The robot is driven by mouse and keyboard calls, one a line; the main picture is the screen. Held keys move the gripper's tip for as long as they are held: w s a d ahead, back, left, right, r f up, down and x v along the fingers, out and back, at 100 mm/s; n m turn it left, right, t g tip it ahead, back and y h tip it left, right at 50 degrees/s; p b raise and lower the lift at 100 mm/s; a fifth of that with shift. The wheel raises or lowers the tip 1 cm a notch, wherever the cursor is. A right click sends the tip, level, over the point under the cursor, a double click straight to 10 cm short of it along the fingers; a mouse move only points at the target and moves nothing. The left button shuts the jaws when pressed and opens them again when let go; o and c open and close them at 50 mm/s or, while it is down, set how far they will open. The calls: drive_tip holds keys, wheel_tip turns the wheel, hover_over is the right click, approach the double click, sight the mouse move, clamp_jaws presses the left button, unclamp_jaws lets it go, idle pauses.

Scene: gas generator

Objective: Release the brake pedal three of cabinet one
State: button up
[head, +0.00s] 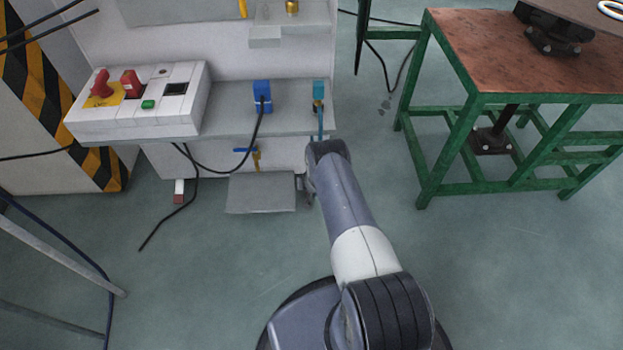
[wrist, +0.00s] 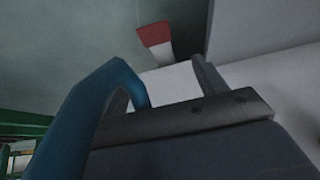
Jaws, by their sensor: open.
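In the head view my gripper (head: 324,150) is at the lower right edge of the white cabinet (head: 240,62), near a blue lever; its fingers are not clearly seen. A flat grey plate (head: 262,193), which looks like a pedal, sticks out low at the cabinet front, left of my gripper. The wrist view shows a grey slab (wrist: 200,150) with a bolted dark edge, perhaps that plate, and a blue curved part (wrist: 85,115) that I cannot identify for sure. I cannot tell whether my gripper touches either. No held object is seen.
A control box (head: 140,98) with red knobs sits on the cabinet's shelf. A red-and-white foot (head: 179,191) stands on the floor; a similar one shows in the wrist view (wrist: 156,38). A green-framed table (head: 510,100) is at right. Black cables hang at the cabinet front.

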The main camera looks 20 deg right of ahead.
drive_tip(key=shift+p+v, duration=0.8)
drive_tip(key=shift+p, duration=0.45)
drive_tip(key=shift+f, duration=0.1)
drive_tip(key=b+x, duration=0.5)
drive_tip(key=b, duration=0.7)
drive_tip(key=shift+w+d+f, duration=0.1)
drive_tip(key=shift+f, duration=0.25)
